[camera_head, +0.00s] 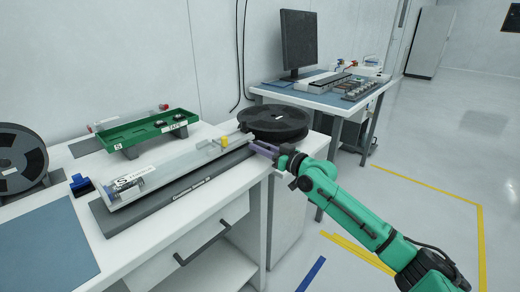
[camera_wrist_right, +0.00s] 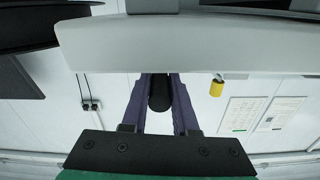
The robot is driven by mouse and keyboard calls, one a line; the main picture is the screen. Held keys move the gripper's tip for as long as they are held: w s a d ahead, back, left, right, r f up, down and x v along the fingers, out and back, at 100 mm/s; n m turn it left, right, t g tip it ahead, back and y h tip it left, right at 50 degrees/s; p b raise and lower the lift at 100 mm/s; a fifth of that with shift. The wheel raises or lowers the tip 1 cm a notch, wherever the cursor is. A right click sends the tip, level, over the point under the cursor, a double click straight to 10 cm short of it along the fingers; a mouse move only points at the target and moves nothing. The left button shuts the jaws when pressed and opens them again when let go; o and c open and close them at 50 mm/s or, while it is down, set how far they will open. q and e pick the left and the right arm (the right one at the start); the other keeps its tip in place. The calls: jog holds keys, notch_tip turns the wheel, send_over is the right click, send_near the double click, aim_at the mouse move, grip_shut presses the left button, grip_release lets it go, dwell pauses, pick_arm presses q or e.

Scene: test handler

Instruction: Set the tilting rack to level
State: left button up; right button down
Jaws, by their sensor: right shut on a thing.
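The tilting rack (camera_head: 185,165) is a long pale grey channel above a dark base bar (camera_head: 178,193) on the white bench. A yellow knob (camera_head: 224,142) stands near its far right end; it also shows in the right wrist view (camera_wrist_right: 216,88). Whether the channel is tilted or level is hard to tell. My right gripper (camera_head: 262,149) reaches in from the right to the rack's far right end. In the right wrist view its purple fingers (camera_wrist_right: 160,100) are shut on a black cylindrical handle (camera_wrist_right: 160,90), below a pale band (camera_wrist_right: 180,45). My left gripper is out of view.
A green tray (camera_head: 150,129) stands behind the rack. A black reel (camera_head: 273,121) lies close behind my right gripper; another reel (camera_head: 20,155) stands at the left. A blue mat (camera_head: 45,245) covers the front left. A second bench (camera_head: 325,98) with a monitor (camera_head: 299,42) stands behind.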

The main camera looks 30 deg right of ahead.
jog(key=shift+a+f, duration=0.1)
jog(key=shift+f, duration=0.4)
jog(key=c, duration=1)
grip_release()
jog(key=shift+c, duration=0.2)
jog(key=o, duration=0.4)
jog(key=shift+c, duration=0.2)
jog(key=shift+r, duration=0.1)
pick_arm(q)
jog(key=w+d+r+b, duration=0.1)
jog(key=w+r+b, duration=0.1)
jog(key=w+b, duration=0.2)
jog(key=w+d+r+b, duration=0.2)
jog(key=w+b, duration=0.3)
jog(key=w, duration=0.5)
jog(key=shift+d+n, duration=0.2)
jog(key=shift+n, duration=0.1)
pick_arm(e)
jog(key=v, duration=1.4)
jog(key=shift+s, duration=0.2)
